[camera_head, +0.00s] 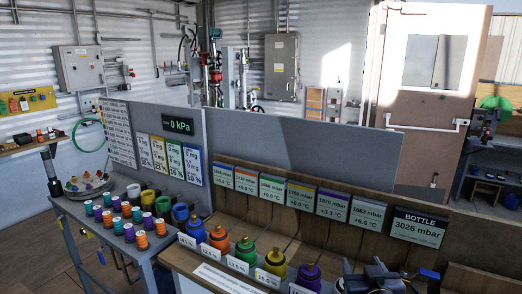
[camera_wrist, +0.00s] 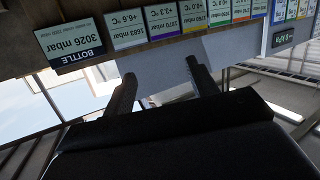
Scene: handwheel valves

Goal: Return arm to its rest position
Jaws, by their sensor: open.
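My gripper (camera_wrist: 162,82) shows in the wrist view with its two dark fingers spread apart and nothing between them. The wrist picture is upside down. The fingers stand in front of a grey panel, and I see no contact with anything. A dark, jointed shape with a blue piece shows at the bottom right of the head view, cut off by the edge; I cannot tell if it is part of my arm. The bottle display (camera_head: 418,229) reads 3026 mbar and also shows at the upper left of the wrist view (camera_wrist: 70,45).
Orange (camera_head: 219,238), green (camera_head: 245,250), yellow (camera_head: 275,262) and purple (camera_head: 307,275) valves line the bench under a row of displays. A side table (camera_head: 80,212) at left holds several coloured spools. A grey partition (camera_head: 300,146) stands behind. Open floor shows at lower left.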

